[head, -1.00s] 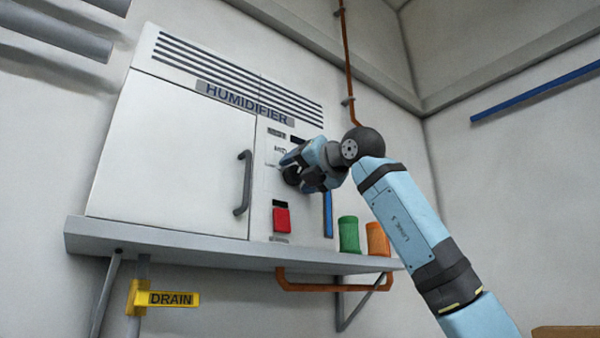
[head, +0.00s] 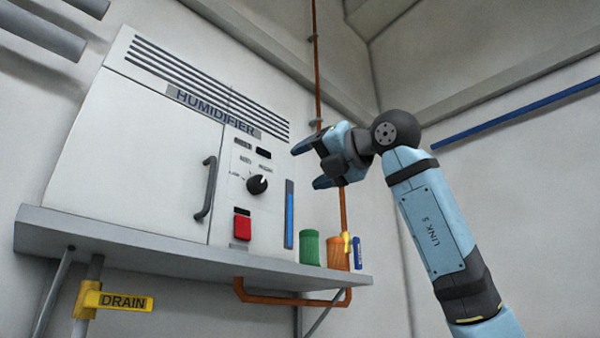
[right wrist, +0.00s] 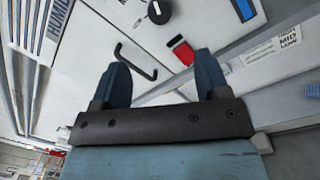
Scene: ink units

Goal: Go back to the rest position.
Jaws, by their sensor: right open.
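My right gripper (head: 308,165) is open and empty in the head view. It is up in front of the wall, to the right of the humidifier (head: 140,150) and apart from it. Its two blue fingers point left toward the panel. The humidifier's black knob (head: 257,184) is in full view, with nothing on it. In the right wrist view the open fingers (right wrist: 165,80) show with nothing between them but the cabinet behind, and the knob (right wrist: 159,11) is at the top. My left gripper is in neither view.
The humidifier stands on a grey shelf (head: 120,237). A green cup (head: 309,248) and an orange cup (head: 338,252) stand at its right end. A red switch (head: 242,227) and a door handle (head: 207,188) are on the front. A yellow drain lever (head: 118,300) is below. Free air surrounds the gripper.

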